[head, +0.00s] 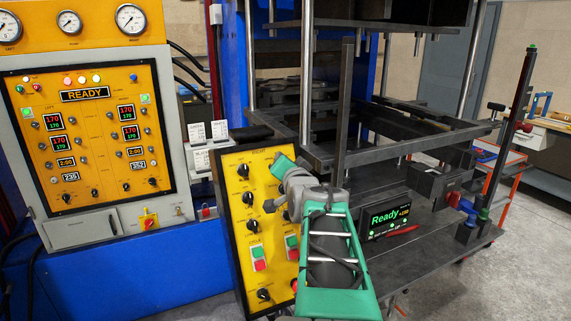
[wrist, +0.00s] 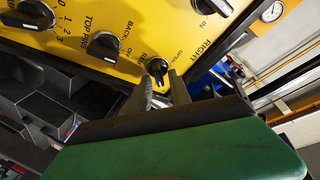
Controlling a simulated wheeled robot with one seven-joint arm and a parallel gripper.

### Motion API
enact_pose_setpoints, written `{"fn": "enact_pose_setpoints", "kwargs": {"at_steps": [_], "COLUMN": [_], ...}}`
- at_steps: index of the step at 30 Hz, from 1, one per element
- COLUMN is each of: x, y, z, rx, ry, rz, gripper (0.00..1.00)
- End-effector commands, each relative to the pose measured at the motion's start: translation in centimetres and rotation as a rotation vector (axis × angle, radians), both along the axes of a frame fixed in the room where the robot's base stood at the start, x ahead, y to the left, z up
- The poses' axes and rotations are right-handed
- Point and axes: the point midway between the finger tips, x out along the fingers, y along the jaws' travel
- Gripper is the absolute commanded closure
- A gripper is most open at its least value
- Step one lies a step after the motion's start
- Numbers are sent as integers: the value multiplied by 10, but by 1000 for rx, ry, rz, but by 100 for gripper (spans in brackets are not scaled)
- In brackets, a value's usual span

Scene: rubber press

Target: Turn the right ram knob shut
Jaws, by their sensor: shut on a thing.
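The right ram knob (wrist: 157,66) is a small black knob with a pale mark on the yellow control panel (wrist: 140,25), close to the lettering RIGHT and OPEN in the wrist view. My gripper (wrist: 160,82) has its two dark fingers on either side of the knob and is shut on it. I cannot clearly read which setting the knob's mark points to. In the head view the yellow panel (head: 233,185) stands tilted at the centre, and my green and grey arm hides its right part. My fingertips and this knob are hidden there.
Other black knobs (wrist: 103,45) sit close by on the same panel. In the head view, the press frame (head: 330,150) and a small Ready screen (head: 390,218) stand to the right. A grey cabinet with a yellow READY panel (head: 90,130) stands left. Open floor (head: 500,265) lies far right.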

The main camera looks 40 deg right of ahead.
Motion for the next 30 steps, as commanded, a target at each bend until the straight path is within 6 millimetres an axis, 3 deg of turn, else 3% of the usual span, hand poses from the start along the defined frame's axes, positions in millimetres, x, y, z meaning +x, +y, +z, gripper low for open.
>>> {"fn": "enact_pose_setpoints", "kwargs": {"at_steps": [12, 13, 15, 23, 30], "x": [0, 0, 0, -2, -37], "y": [0, 0, 0, 1, 21], "z": [-2, -2, -2, -1, 1], "rx": [10, 10, 10, 7, 4], "ry": [1, 1, 1, -1, -4], "rz": [-2, -2, -1, -2, -5], "gripper": [100, 73, 68, 68, 68]}}
